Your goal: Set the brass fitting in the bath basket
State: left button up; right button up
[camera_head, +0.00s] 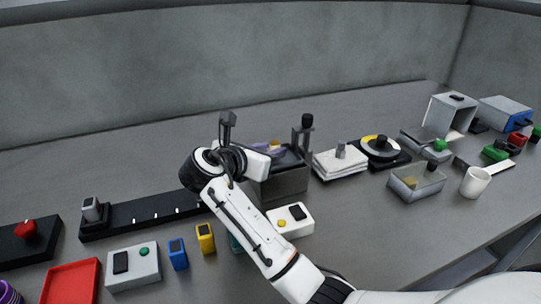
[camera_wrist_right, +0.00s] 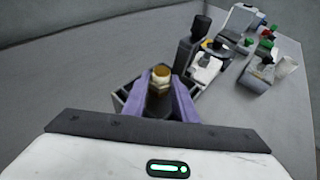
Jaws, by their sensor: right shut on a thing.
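The brass fitting (camera_wrist_right: 160,76) is between the purple fingers of my right gripper (camera_wrist_right: 158,98) in the right wrist view. It looks upright, with a hex part below its round top. In the head view my right gripper (camera_head: 265,148) is over the dark grey bath (camera_head: 286,187), and a bit of brass shows at its fingers. The bath's dark inside partly shows around the fingers in the wrist view. The gripper and arm hide much of the bath, and I cannot make out the basket clearly or tell whether the fitting touches it. My left gripper is out of view.
A black-topped post (camera_head: 306,122) stands at the bath's back right. A white button box (camera_head: 290,220) sits in front. A white stack (camera_head: 340,163) and a yellow-black disc (camera_head: 381,146) lie to the right. A black rail (camera_head: 150,213) and red tray (camera_head: 70,282) are left.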

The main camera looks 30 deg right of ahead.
jog(key=shift+f, duration=0.45)
jog(key=shift+f, duration=0.1)
jog(key=o, duration=0.8)
jog(key=v, duration=1.2)
